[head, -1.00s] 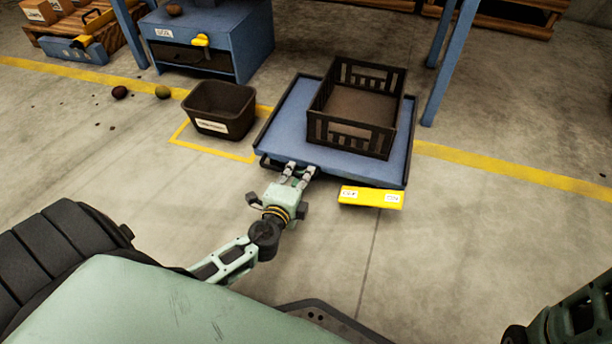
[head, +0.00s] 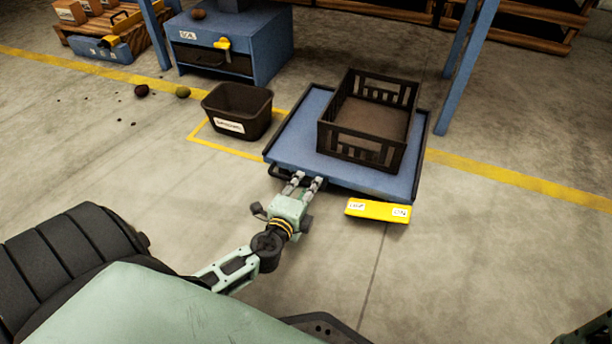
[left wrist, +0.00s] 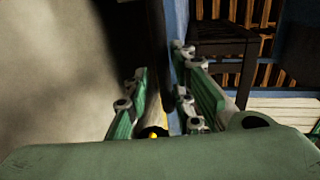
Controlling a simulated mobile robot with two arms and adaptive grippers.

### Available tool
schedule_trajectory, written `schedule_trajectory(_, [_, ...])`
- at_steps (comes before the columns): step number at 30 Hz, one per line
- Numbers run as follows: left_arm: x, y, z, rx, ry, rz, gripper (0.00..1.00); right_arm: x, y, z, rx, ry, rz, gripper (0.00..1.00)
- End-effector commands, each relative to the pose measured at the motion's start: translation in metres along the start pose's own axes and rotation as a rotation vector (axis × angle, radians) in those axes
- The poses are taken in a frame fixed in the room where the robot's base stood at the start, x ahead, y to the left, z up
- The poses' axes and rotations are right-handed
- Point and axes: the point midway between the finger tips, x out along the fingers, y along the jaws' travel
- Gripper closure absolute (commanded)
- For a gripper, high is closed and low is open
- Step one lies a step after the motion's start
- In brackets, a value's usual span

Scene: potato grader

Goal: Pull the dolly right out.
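The dolly (head: 290,128) is a low blue platform with dark edge rails. It carries a black slatted crate (head: 357,154), and a yellow plate with white labels (head: 377,210) sits at its front edge. The dolly stands across the yellow floor line, in front of the blue legs. My left gripper (head: 305,183) is at the dark handle (head: 283,173) on its front left. In the left wrist view the fingers (left wrist: 162,95) sit either side of a dark bar beside the blue edge and appear shut on it. The exact contact is hidden.
A black bin (head: 237,111) stands close left of the dolly, inside yellow tape. A blue cabinet (head: 270,45) is behind it. Blue legs (head: 461,75) stand at the dolly's back right. Two potatoes (head: 182,92) lie on the floor. The floor in front and right is clear.

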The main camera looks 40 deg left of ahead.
Motion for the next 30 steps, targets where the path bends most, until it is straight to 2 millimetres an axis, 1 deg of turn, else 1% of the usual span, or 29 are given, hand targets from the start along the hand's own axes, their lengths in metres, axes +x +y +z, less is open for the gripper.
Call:
schedule_trajectory(8, [0.002, -0.003, 0.001, -0.003, -0.003, -0.005, 0.71, 0.001, 0.000, -0.003, 0.001, 0.005, 0.001, 1.00])
schedule_trajectory(11, [-0.001, -0.003, 0.001, -0.003, -0.003, -0.005, 0.71, 0.000, 0.001, -0.002, 0.002, 0.005, 0.004, 1.00])
schedule_trajectory(14, [-0.011, -0.001, 0.001, -0.003, -0.003, -0.003, 0.71, 0.000, 0.001, -0.002, 0.001, 0.004, 0.003, 1.00])
schedule_trajectory(21, [-0.051, -0.001, 0.001, -0.003, -0.003, -0.002, 0.71, 0.000, 0.000, -0.002, 0.001, 0.004, 0.001, 1.00])
schedule_trajectory(24, [-0.064, -0.001, 0.001, -0.003, -0.002, -0.002, 0.71, 0.000, 0.000, -0.002, 0.001, 0.004, 0.001, 1.00])
schedule_trajectory(27, [-0.071, -0.001, 0.001, -0.003, -0.003, -0.002, 0.71, 0.000, 0.000, -0.002, 0.000, 0.004, 0.001, 1.00])
schedule_trajectory(30, [-0.075, -0.002, 0.001, -0.003, -0.003, -0.004, 0.71, 0.000, 0.000, -0.002, 0.000, 0.004, 0.000, 1.00])
